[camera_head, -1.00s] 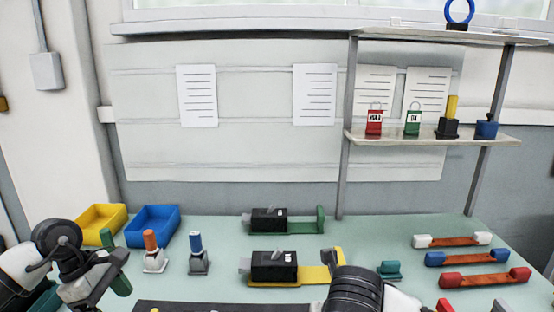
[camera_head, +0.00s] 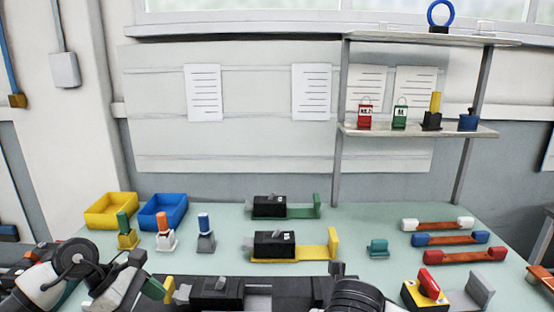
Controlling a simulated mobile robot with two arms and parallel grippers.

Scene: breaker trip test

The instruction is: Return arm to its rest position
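My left arm comes in at the lower left. Its gripper (camera_head: 128,281) is low over the near left of the table, beside a small green and yellow piece (camera_head: 156,290). I cannot tell whether its fingers are closed on that piece. My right arm (camera_head: 356,297) shows at the bottom edge, right of centre, as a dark rounded link. Its fingertips are not clearly visible.
Black breaker units (camera_head: 274,244) stand mid-table, with another (camera_head: 216,291) near the front. Handled pieces (camera_head: 165,238) stand left, before yellow (camera_head: 110,214) and blue (camera_head: 163,213) bins. Bars (camera_head: 465,255) lie right. A shelf (camera_head: 420,131) rises behind.

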